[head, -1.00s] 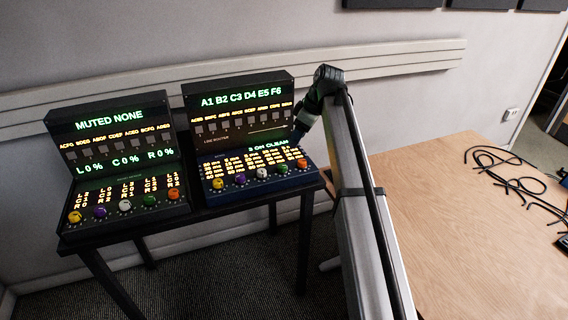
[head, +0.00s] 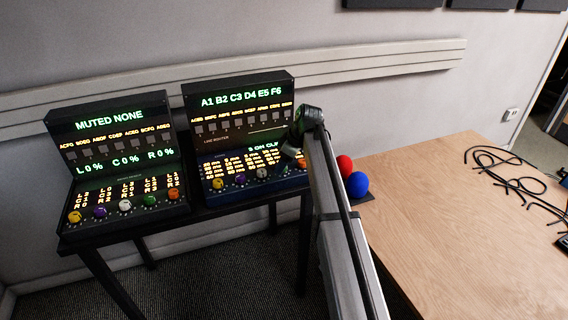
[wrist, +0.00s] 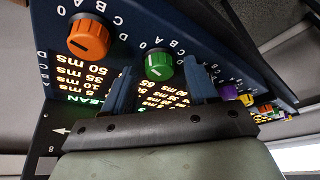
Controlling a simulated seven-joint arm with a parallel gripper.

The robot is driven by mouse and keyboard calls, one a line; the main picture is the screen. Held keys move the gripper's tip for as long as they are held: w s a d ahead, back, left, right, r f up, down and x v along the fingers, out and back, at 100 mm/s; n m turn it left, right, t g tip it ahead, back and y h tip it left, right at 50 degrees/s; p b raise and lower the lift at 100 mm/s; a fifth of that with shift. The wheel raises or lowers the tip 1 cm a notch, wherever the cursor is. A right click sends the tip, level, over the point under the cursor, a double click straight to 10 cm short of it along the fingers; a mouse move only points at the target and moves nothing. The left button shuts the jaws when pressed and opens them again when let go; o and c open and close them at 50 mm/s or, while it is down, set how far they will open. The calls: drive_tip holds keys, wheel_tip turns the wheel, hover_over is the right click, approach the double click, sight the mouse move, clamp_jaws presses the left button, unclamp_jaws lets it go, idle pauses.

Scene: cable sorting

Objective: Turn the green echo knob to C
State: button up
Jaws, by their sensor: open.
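The green echo knob (wrist: 158,67) sits on the sloped front of the right console (head: 240,192), beside an orange knob (wrist: 88,38). Letters are printed around it; I cannot tell which one its mark points to. My gripper (wrist: 162,76) is open, with its two dark blue fingers on either side of the green knob in the wrist view. I cannot tell whether they touch it. In the head view my gripper (head: 288,158) is over the right part of this console and hides the green knob.
The left console (head: 115,175) has its own row of coloured knobs, including another green one (head: 149,200). A red ball (head: 345,165) and a blue ball (head: 357,184) are just right of my arm. Black cables (head: 500,170) lie on the wooden table (head: 440,230).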

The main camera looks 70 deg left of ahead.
drive_tip(key=shift+f, duration=0.1)
drive_tip(key=shift+c, duration=0.5)
drive_tip(key=c, duration=0.9)
drive_tip(key=shift+m, duration=0.3)
drive_tip(key=m, duration=0.2)
drive_tip(key=m+t+y, duration=0.1)
drive_tip(key=m, duration=0.1)
drive_tip(key=shift+s+d+t, duration=0.1)
drive_tip(key=shift+s+t, duration=0.1)
drive_tip(key=shift+t, duration=0.1)
drive_tip(key=m+t, duration=0.1)
drive_tip(key=m, duration=0.2)
drive_tip(key=m+t, duration=0.1)
drive_tip(key=m, duration=0.1)
drive_tip(key=shift+s+m, duration=0.15)
drive_tip(key=shift+m, duration=0.25)
drive_tip(key=m+t, duration=0.2)
drive_tip(key=m, duration=0.3)
drive_tip(key=shift+s, duration=0.1)
drive_tip(key=m+h, duration=0.1)
drive_tip(key=m, duration=0.2)
drive_tip(key=m+t+h, duration=0.1)
drive_tip(key=m, duration=0.1)
drive_tip(key=shift+a+m+t, duration=0.2)
drive_tip(key=shift+m+t, duration=0.1)
drive_tip(key=shift+m, duration=0.1)
